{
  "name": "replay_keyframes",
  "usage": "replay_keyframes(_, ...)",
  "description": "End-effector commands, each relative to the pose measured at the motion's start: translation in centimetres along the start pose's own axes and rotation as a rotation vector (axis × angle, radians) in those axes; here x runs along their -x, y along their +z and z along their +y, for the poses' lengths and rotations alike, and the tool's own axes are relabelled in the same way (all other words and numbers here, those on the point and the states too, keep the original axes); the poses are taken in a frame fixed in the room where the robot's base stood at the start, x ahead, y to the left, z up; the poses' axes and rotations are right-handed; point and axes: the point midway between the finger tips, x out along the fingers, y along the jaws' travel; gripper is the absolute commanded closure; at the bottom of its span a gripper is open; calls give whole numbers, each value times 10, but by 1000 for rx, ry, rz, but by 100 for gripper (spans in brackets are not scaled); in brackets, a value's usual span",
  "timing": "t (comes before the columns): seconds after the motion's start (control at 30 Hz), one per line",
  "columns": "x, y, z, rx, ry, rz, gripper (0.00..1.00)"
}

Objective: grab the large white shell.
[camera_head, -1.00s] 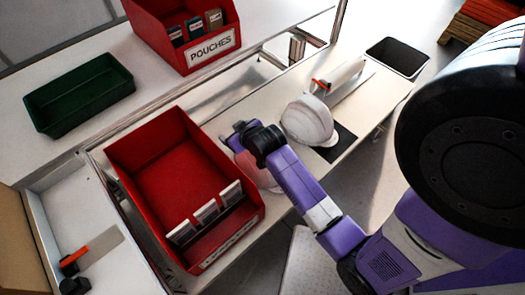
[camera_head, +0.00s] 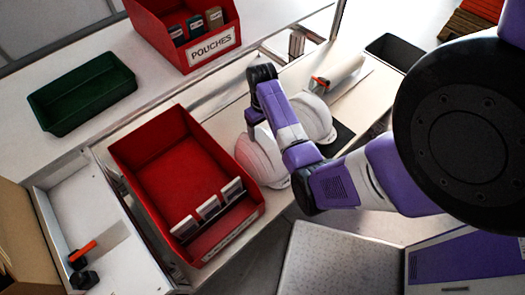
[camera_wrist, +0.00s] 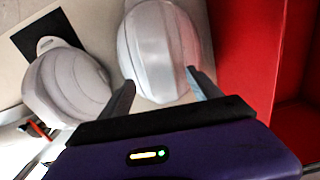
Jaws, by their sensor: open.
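Two white helmet shells lie on the bench. One shell (camera_head: 262,160) sits against the right side of the red bin, its left side tinted pink; the other shell (camera_head: 318,118) sits further right, partly behind my arm. In the wrist view, my gripper (camera_wrist: 160,78) is open and empty. Its fingers straddle the near end of the bin-side shell (camera_wrist: 155,45), with no clear contact visible. The other shell (camera_wrist: 65,88) lies left of the left finger, beside a black square. I cannot tell for certain which shell is larger. My fingers are not clear in the head view.
The red bin (camera_head: 125,155) stands close beside the bin-side shell; its wall also shows in the wrist view (camera_wrist: 248,50). A red POUCHES bin (camera_head: 185,58) and a green tray (camera_head: 50,122) are at the back.

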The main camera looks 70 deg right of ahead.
Motion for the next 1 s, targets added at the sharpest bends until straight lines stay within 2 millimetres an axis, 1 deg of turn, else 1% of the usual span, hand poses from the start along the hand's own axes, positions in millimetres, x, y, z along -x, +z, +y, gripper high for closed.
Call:
replay_keyframes(0.1, -17, 1, 2, -1, -1, -4, 27)
replay_keyframes(0.23, -34, 1, 2, -1, 0, -2, 27)
replay_keyframes(0.37, -42, 0, 2, -1, 0, 0, 27)
replay_keyframes(0.57, -42, 0, 2, 0, 1, 1, 27)
replay_keyframes(0.67, -42, 0, 2, 0, 0, 1, 45)
replay_keyframes(0.7, -42, 0, 2, 0, 0, 1, 53)
replay_keyframes(0.77, -42, 0, 2, 0, 0, 1, 65)
replay_keyframes(0.8, -42, 0, 2, 0, 0, 1, 72)
replay_keyframes(0.87, -42, 0, 1, 0, 0, 1, 84)
replay_keyframes(0.93, -42, 1, 1, 0, 0, 0, 98)
replay_keyframes(0.97, -42, 1, 1, 0, 0, 0, 100)
replay_keyframes(1.0, -42, 1, 1, 0, 0, 0, 100)
